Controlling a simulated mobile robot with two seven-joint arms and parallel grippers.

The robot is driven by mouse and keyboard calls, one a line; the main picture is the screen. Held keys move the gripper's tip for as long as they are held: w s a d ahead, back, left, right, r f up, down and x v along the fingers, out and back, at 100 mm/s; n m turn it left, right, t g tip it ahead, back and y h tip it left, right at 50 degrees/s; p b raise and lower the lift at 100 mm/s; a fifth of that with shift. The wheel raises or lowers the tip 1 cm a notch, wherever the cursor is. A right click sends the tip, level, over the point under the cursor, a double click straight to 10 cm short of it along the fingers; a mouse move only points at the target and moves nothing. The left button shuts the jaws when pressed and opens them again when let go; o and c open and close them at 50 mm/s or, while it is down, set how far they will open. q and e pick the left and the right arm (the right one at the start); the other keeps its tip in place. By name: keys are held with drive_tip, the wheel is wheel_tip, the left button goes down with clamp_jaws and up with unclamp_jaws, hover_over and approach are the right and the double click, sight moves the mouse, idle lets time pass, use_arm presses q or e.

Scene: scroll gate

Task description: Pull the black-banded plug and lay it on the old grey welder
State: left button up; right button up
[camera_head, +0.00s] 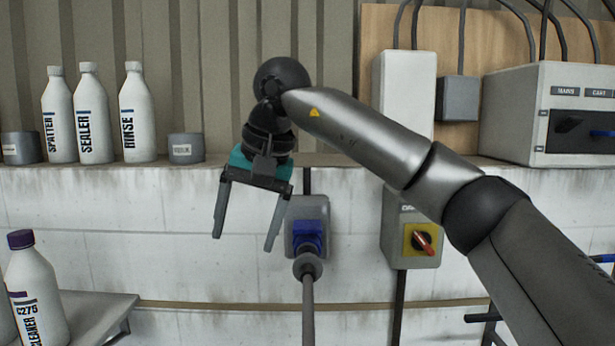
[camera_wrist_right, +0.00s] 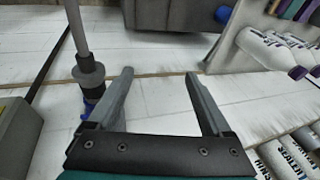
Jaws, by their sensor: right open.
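A grey plug (camera_head: 307,266) with a thick grey cable sits in a blue wall socket (camera_head: 309,232) on a grey backing box. In the right wrist view the plug (camera_wrist_right: 88,74) is at the left, with a dark collar. My right gripper (camera_head: 243,243) is open and empty, left of the socket in the head view. Its fingers point down, and the right finger is close beside the socket box. The plug is outside the jaws in the wrist view. I cannot tell for sure which thing is the old grey welder. My left gripper is not in view.
A grey switch box with a red knob (camera_head: 422,239) is right of the socket. White bottles (camera_head: 140,115) and grey cups stand on the ledge. A grey cabinet labelled MAINS (camera_head: 515,110) is at the upper right. A cleaner bottle (camera_head: 38,300) stands at the lower left.

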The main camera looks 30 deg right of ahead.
sight(307, 251)
drive_tip(key=s+d+r+h, duration=0.2)
drive_tip(key=d+r+h, duration=0.3)
drive_tip(key=d, duration=0.4)
drive_tip(key=shift+y, duration=0.5)
drive_tip(key=x, duration=1.4)
drive_tip(key=shift+w+d+r+p, duration=0.15)
drive_tip(key=shift+w+p, duration=0.15)
drive_tip(key=shift+w, duration=0.05)
drive_tip(key=shift+c, duration=0.4)
clamp_jaws()
drive_tip(key=shift+s, duration=0.15)
idle(0.8)
drive_tip(key=shift+s+r, duration=0.1)
drive_tip(key=shift+s, duration=0.15)
